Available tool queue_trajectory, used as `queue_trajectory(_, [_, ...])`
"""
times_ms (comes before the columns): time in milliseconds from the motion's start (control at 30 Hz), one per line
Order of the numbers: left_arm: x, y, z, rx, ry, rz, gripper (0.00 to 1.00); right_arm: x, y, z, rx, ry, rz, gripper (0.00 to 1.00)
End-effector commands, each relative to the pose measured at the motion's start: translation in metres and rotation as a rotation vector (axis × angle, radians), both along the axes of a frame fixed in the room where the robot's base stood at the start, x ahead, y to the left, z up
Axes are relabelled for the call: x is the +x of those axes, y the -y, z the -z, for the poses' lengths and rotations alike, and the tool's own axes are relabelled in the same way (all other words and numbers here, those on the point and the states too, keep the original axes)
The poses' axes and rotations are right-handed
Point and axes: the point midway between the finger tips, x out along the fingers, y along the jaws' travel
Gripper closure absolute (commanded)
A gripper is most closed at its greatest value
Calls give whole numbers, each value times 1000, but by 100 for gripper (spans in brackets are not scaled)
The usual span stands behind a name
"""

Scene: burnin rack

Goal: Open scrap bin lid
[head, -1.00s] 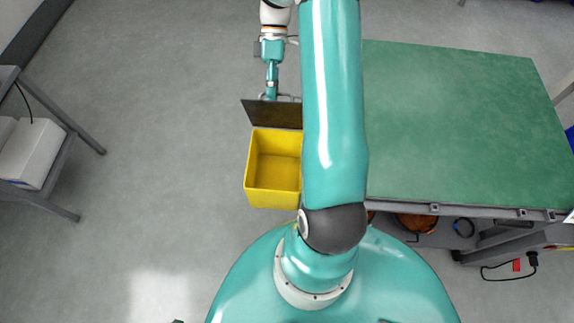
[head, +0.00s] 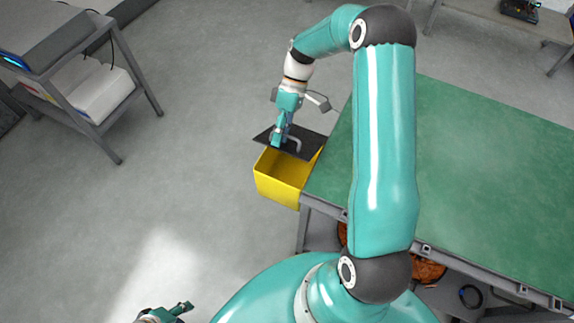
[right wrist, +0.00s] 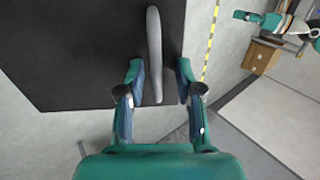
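The yellow scrap bin (head: 278,188) stands on the floor against the left end of the green-topped table. Its dark lid (head: 312,142) is raised at the bin's far side, and the yellow inside shows in front of it. My right gripper (head: 281,138) is at the lid. In the right wrist view, the lid (right wrist: 70,50) fills the upper left. Its grey bar handle (right wrist: 154,45) lies between the two separated fingers of my right gripper (right wrist: 160,75), with gaps visible on both sides. My left gripper (head: 180,309) is at the bottom left, partly cut off and far from the bin.
The green-topped table (head: 480,170) is to the right of the bin, its top bare where seen. A grey rack (head: 75,75) with a white box (head: 100,98) stands at upper left. The floor (head: 190,170) between rack and bin is clear.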

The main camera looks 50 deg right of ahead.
Motion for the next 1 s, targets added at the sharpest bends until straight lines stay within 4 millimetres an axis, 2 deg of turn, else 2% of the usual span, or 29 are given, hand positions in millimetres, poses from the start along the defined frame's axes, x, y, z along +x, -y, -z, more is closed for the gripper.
queue_trajectory(100, [0,0,13,0,0,0,60,0,-16,17,-97,33,-12,65])
queue_trajectory(233, [0,0,28,0,0,0,60,-3,-28,35,-204,69,-14,65])
queue_trajectory(467, [0,0,52,0,0,0,60,-11,-32,61,-355,114,5,65])
queue_trajectory(933, [0,0,57,0,0,0,60,-16,-31,66,-414,128,20,65])
queue_trajectory(1000, [0,0,57,0,0,0,60,-16,-30,65,-414,128,21,75])
